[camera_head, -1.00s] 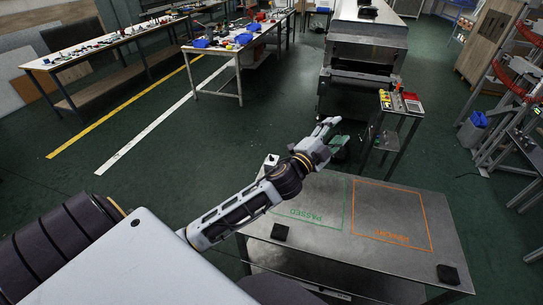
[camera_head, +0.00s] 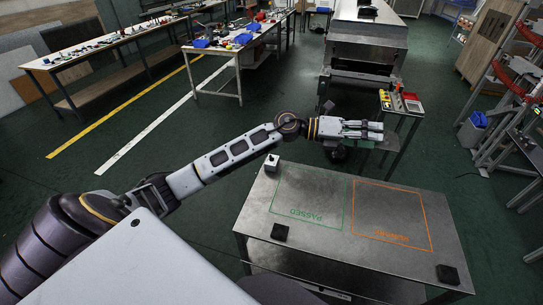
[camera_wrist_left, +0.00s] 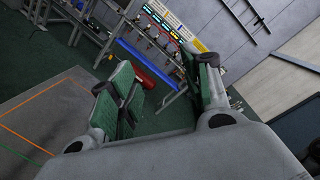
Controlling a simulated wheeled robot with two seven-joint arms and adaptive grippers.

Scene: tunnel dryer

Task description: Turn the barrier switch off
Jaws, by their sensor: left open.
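I cannot pick out the barrier switch for certain. A small control stand (camera_head: 402,103) with red and yellow parts stands beyond the table, near the grey machine. My left gripper (camera_head: 377,131) is open and empty. It reaches to the right above the floor past the table's far edge, in front of the stand and apart from its top. In the left wrist view its green-padded fingers (camera_wrist_left: 158,66) are spread. Beyond them are a panel with coloured labels (camera_wrist_left: 170,25) and a red object (camera_wrist_left: 151,74). My right gripper is in no view.
The grey machine (camera_head: 362,62) stands behind. Racks are at the right, workbenches (camera_head: 110,45) at the back left. The floor left is clear.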

